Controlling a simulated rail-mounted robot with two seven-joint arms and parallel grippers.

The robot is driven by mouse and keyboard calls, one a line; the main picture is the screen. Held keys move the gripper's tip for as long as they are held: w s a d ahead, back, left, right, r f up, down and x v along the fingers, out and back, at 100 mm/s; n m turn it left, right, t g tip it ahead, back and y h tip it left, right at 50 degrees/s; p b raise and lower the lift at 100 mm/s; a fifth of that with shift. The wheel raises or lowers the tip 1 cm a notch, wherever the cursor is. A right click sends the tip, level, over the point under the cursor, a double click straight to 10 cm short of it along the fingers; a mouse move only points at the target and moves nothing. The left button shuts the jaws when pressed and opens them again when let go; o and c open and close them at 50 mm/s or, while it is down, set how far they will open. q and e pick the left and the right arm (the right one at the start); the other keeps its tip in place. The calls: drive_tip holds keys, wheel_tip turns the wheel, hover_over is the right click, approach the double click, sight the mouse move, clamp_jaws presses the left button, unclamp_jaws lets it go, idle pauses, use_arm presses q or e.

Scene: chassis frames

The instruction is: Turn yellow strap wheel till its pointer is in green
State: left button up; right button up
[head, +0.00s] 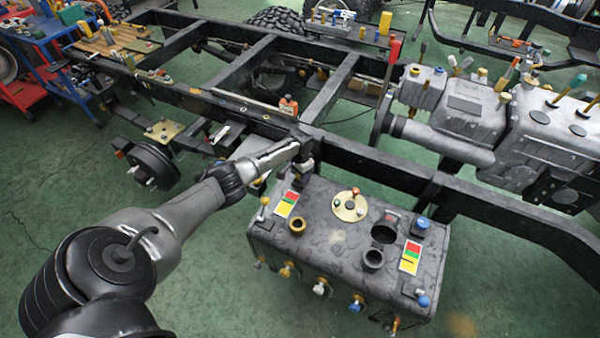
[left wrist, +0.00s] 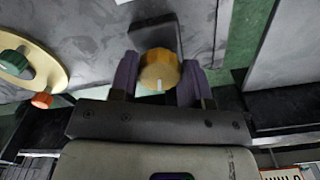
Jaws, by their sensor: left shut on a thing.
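The yellow strap wheel (left wrist: 158,68) shows in the left wrist view as an orange-yellow knob with a short white pointer mark on its edge, facing my gripper's palm. My left gripper (left wrist: 160,82) has its purple fingers on both sides of the wheel and is shut on it. In the head view my left gripper (head: 302,176) reaches the back left edge of the grey tank (head: 335,235) and hides the wheel. A red, yellow and green label (head: 287,204) lies on the tank top just in front of the gripper. I cannot tell which colour the pointer faces. My right gripper is out of view.
A cream disc (head: 350,206) with small knobs sits beside the gripper on the tank. Another coloured label (head: 411,257) and dark fittings are farther right. The black chassis rail (head: 375,168) runs close behind. Green floor (head: 200,285) is open in front and left.

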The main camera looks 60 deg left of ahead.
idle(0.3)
use_arm(q)
drive_tip(key=o, duration=0.9)
drive_tip(key=shift+r, duration=0.1)
drive_tip(key=shift+r+p, duration=0.3)
drive_tip(key=shift+r, duration=0.1)
drive_tip(key=shift+r+p, duration=2.35)
drive_tip(key=shift+r, duration=4.1)
